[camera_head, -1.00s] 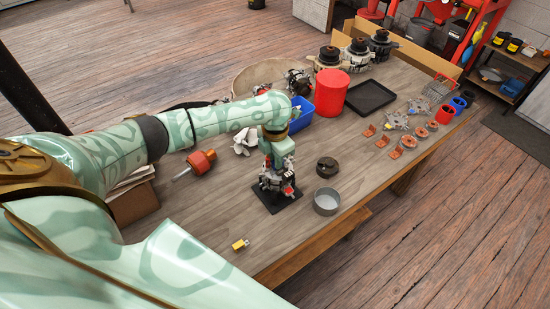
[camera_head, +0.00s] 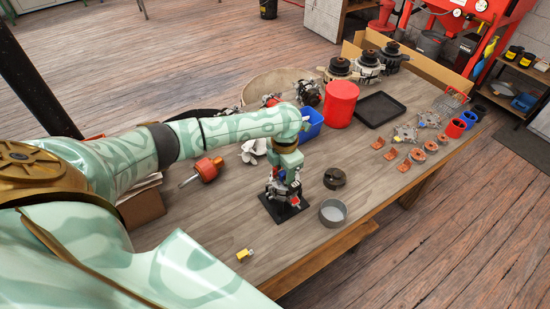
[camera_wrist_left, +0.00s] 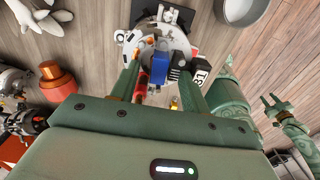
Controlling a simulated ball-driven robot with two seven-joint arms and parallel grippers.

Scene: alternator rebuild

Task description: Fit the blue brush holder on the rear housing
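The rear housing (camera_wrist_left: 172,42) is a silvery round part on a black base plate (camera_head: 294,208) on the workbench. The blue brush holder (camera_wrist_left: 160,68) is a small block at the housing's near side in the left wrist view; I cannot tell whether it is seated. My left gripper (camera_head: 284,183) points down over the housing. In the left wrist view its fingers (camera_wrist_left: 160,80) stand apart on either side of the blue holder, with gaps beside it. A red cylinder (camera_wrist_left: 141,84) also shows between them. My right gripper (camera_wrist_left: 270,103) is at the right, fingers apart and empty.
A grey bowl (camera_head: 333,213) and a dark round part (camera_head: 334,178) stand right of the housing. A red-orange part (camera_head: 208,169) and white gloves (camera_head: 253,149) lie left. A yellow item (camera_head: 244,254) lies near the front edge. A red canister (camera_head: 340,104) stands behind.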

